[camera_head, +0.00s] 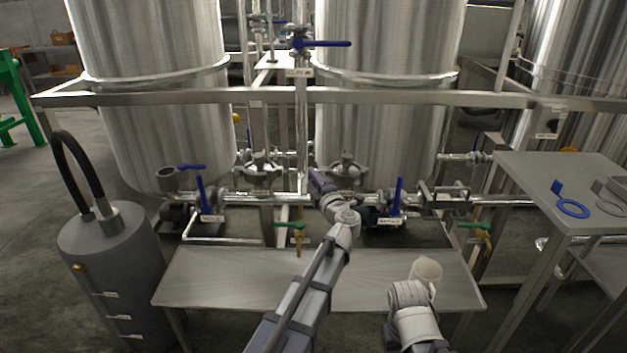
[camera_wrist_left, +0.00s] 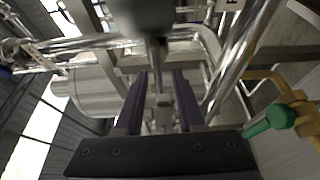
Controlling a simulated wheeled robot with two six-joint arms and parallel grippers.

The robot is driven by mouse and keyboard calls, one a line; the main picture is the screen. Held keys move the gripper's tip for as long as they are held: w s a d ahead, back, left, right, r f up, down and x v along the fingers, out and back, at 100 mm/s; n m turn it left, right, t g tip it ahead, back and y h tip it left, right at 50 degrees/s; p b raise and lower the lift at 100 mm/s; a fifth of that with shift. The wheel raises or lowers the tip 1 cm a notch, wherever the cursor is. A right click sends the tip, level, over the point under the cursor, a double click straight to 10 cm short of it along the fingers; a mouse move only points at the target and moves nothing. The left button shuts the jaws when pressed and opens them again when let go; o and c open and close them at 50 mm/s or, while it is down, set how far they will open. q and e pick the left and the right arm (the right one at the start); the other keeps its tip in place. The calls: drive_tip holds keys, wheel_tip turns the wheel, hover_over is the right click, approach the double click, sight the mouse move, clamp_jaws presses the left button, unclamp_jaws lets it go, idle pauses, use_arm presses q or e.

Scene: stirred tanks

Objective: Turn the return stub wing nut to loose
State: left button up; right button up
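My left gripper (camera_head: 318,183) reaches in among the pipes between the two middle tanks, in front of the pipe run. In the left wrist view its two dark fingers (camera_wrist_left: 160,92) are apart. A thin metal piece (camera_wrist_left: 158,82) stands between them below a dark round part; I cannot tell whether the fingers touch it. I cannot make out for certain which part is the return stub wing nut; the gripper and arm cover part of that area in the head view. My right arm shows over the bench; its fingers cannot be made out.
A steel bench (camera_head: 225,280) stands in front, with a pale cup-like thing (camera_head: 427,272) beside my right wrist. Blue-handled valves (camera_head: 203,194) and green-handled taps (camera_head: 290,225) stand around the pipes. A grey cylinder (camera_head: 112,265) stands left. A side table (camera_head: 545,172) bears a blue ring.

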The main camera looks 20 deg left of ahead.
use_arm(q)
drive_tip(key=shift+d, duration=0.1)
drive_tip(key=v, duration=0.7)
drive_tip(key=shift+s, duration=0.35)
drive_tip(key=shift+d, duration=0.15)
